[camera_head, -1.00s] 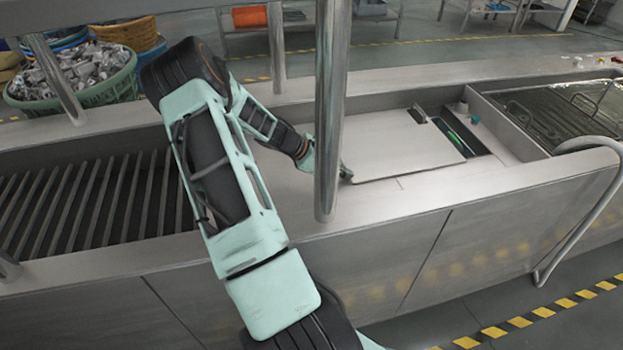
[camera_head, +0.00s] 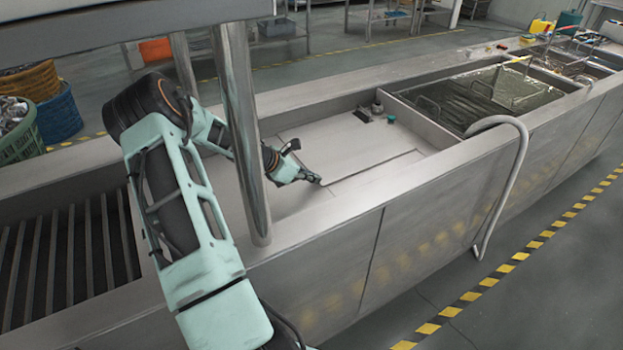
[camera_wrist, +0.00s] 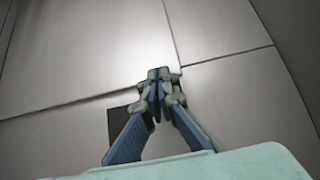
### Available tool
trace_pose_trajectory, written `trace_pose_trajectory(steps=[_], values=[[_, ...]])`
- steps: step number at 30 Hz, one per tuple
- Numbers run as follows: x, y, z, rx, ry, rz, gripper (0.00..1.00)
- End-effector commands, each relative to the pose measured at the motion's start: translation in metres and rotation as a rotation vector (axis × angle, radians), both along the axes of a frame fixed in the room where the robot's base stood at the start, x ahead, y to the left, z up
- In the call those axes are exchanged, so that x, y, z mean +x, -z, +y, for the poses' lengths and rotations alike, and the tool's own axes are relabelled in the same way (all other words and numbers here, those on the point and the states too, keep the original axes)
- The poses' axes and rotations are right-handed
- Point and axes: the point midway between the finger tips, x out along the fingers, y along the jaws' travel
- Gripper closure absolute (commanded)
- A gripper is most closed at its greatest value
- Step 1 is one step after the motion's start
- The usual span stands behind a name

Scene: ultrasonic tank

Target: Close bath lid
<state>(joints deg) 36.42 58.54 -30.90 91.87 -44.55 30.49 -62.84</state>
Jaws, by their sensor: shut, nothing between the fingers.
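The bath lid (camera_head: 345,140) is a flat grey metal plate set in the steel top of the tank line. In the head view it lies flat, and no open slot shows at its right end. A thin dark line runs along its front edge. My gripper (camera_head: 317,180) is low at the lid's front left corner. In the wrist view my gripper (camera_wrist: 158,78) has its fingertips together with nothing between them, over plates with thin seams. I cannot tell whether the tips touch the lid. A dark square patch (camera_wrist: 118,122) shows beside the fingers.
A small knob (camera_head: 377,107) and a dark square recess (camera_head: 362,115) are behind the lid's right end. A liquid-filled bath (camera_head: 470,95) with wire handles lies to the right, with a grey hose (camera_head: 515,125) over the front rim. A metal post (camera_head: 238,130) stands left of my gripper.

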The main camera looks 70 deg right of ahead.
Motion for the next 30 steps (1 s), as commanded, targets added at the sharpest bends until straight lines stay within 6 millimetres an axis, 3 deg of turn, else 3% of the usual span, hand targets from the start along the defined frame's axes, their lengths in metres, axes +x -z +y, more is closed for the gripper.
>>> trace_pose_trajectory(steps=[7, 19, 30], values=[[0.005, -0.006, 0.005, 0.000, -0.001, -0.001, 1.00], [0.033, -0.046, 0.039, -0.001, -0.001, -0.002, 1.00], [0.037, -0.050, 0.043, 0.000, -0.002, 0.001, 1.00]])
